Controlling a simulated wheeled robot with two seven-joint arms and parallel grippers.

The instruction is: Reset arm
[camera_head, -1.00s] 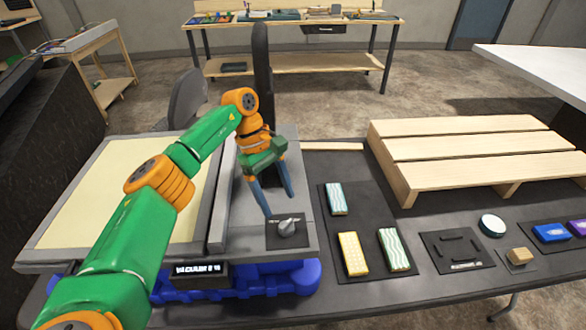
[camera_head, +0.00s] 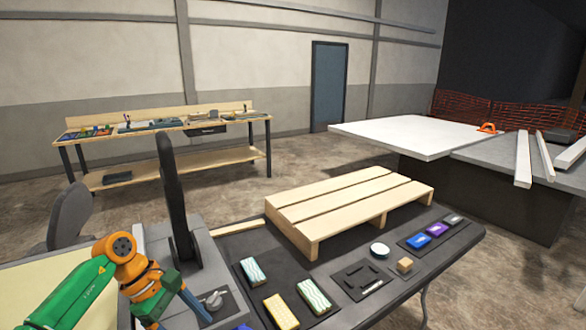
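My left arm, green and orange, comes in at the lower left. Its gripper (camera_head: 176,316) hangs over the grey console (camera_head: 205,255), with its two blue fingers apart and nothing seen between them. The fingertips are near the bottom edge of the picture, just left of a grey knob (camera_head: 214,299) on a dark plate. I cannot tell whether a finger touches the plate.
Patterned blocks (camera_head: 253,271) lie on a dark mat right of the console. A wooden pallet (camera_head: 345,205), a round white-topped item (camera_head: 379,250), a small wooden block (camera_head: 404,265) and coloured boxes (camera_head: 437,229) are further right. A workbench (camera_head: 165,125) stands behind.

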